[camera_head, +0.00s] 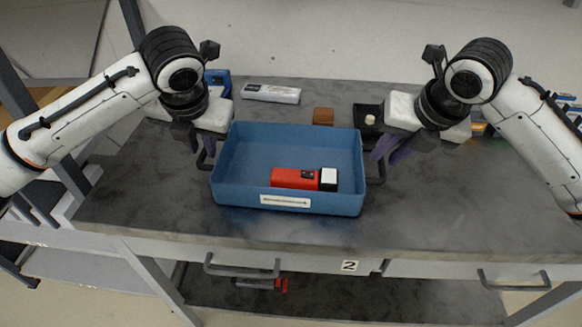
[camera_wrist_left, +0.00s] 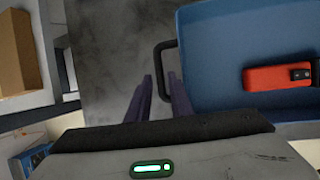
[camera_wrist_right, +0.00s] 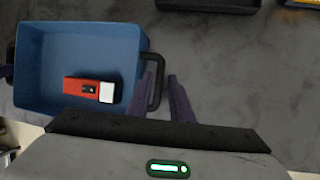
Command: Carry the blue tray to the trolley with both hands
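The blue tray (camera_head: 290,145) sits on a dark grey worktop and holds a red block-like item with a white end (camera_head: 303,179). A dark loop handle stands out from each short side. My left gripper (camera_head: 195,148) is above the left handle (camera_wrist_left: 158,62), its purple fingers apart on either side of the handle line. My right gripper (camera_head: 389,152) is over the right handle (camera_wrist_right: 156,88), fingers also apart. Neither gripper is seen closed on a handle; finger contact cannot be told. No separate trolley can be made out.
The worktop (camera_head: 440,215) has drawers with handles and a label "2" at its front. Behind the tray are a white box (camera_head: 270,93), a brown block (camera_head: 323,116), a black bin (camera_head: 367,117) and a blue item (camera_head: 217,80). The worktop front right is clear.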

